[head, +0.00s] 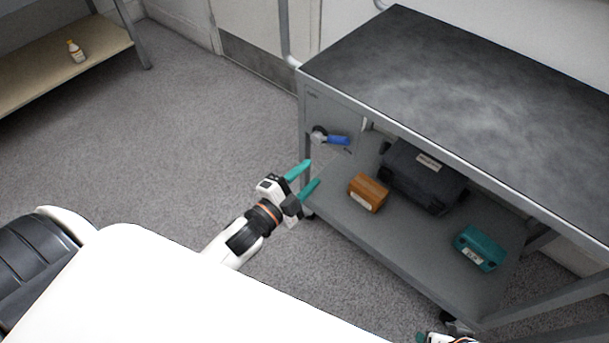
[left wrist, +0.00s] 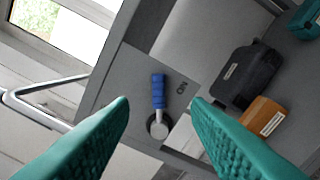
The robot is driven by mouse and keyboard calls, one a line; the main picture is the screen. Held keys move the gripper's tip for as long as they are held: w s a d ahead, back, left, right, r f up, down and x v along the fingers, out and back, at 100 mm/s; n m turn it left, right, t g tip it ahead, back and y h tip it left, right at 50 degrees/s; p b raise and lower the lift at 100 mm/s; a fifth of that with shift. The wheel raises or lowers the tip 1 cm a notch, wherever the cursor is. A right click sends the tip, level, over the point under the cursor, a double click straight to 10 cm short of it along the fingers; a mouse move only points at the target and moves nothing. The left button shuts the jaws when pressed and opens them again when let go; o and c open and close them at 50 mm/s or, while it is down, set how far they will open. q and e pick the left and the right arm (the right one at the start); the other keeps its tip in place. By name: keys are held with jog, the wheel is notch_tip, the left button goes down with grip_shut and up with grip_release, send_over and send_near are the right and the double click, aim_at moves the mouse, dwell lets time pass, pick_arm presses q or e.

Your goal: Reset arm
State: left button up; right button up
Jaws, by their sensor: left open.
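My left gripper (head: 308,178) has green fingers and is open and empty, in front of the left end of a grey cart (head: 400,255). Its two fingers also frame the left wrist view (left wrist: 160,120). Between and beyond them, a blue-handled lever (head: 338,140) with a round metal base is on the cart's end panel; it also shows in the left wrist view (left wrist: 158,92). The gripper appears apart from the lever. Part of my right gripper (head: 424,338) shows at the bottom edge of the head view, mostly cut off.
The cart's lower shelf holds an orange-brown box (head: 368,193), a dark case (head: 422,176) and a teal box (head: 480,248). The cart's dark top (head: 450,85) is bare. A bottle (head: 75,51) stands on a wooden shelf (head: 35,82) at the upper left. The carpet between is clear.

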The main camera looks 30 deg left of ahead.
pick_arm(q)
jog(key=shift+s, duration=0.15)
pick_arm(e)
jog(key=shift+f, duration=0.1)
dwell(0.3)
